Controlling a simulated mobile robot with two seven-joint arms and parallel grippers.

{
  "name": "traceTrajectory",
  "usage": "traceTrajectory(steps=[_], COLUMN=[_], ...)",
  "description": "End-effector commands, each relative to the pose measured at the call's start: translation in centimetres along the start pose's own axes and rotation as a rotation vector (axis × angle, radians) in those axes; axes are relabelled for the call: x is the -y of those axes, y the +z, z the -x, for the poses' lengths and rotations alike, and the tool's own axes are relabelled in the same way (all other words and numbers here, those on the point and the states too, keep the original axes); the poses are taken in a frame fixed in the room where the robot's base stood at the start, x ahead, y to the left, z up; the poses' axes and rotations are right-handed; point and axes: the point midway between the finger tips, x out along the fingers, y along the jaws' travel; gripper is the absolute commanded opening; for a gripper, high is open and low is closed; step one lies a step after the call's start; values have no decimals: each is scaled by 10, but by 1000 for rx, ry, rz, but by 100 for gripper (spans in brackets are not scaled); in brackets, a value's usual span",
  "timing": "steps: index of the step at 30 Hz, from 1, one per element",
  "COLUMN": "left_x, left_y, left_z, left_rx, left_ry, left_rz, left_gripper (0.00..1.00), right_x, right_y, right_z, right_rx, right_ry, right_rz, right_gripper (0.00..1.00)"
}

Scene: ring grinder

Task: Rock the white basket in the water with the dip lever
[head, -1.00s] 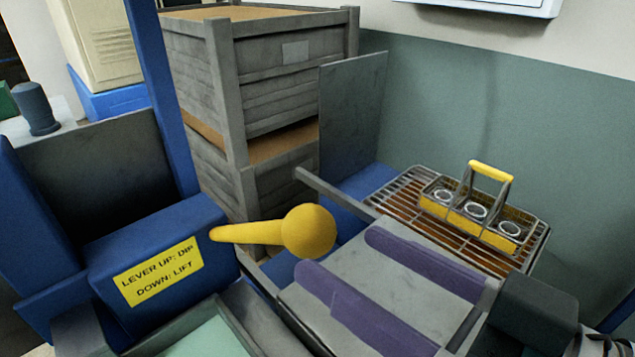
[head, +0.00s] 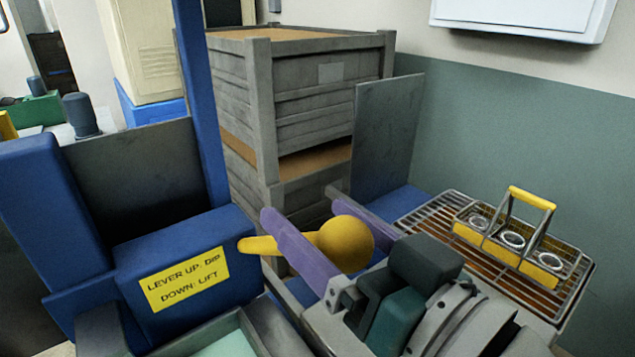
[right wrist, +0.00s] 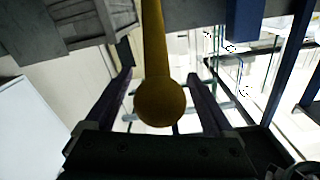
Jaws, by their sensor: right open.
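The dip lever is a yellow arm with a round yellow knob (head: 345,243), coming out of a blue housing (head: 190,262) labelled "LEVER UP: DIP, DOWN: LIFT". My right gripper (head: 306,208) is open, with its purple fingers on either side of the knob. In the right wrist view the knob (right wrist: 160,102) and lever hang between the two fingers (right wrist: 160,74), with gaps showing on both sides. The white basket is not in view. A pale green surface (head: 228,344), perhaps the water, shows in a grey-rimmed tank at the bottom edge. My left gripper is not in view.
A wire rack (head: 430,215) at the right bears a carrier with a yellow handle (head: 532,198) and several round cups. Stacked grey crates (head: 310,95) and an upright grey panel (head: 385,140) stand behind the lever. A blue post (head: 203,100) rises left of them.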

Motion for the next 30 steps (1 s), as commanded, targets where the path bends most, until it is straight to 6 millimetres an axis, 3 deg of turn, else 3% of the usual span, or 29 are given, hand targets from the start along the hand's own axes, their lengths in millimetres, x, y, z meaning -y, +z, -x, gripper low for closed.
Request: traceTrajectory(steps=[5, 27, 30], left_x=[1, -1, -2], left_y=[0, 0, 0], left_z=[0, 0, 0], left_rx=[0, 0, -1], left_ry=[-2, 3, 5], left_rz=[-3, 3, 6], left_gripper=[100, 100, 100], right_x=[0, 0, 0], right_y=[0, 0, 0], right_z=[0, 0, 0], right_rx=[0, 0, 0], right_ry=[0, 0, 0], right_rz=[0, 0, 0], right_gripper=[88, 4, 0])
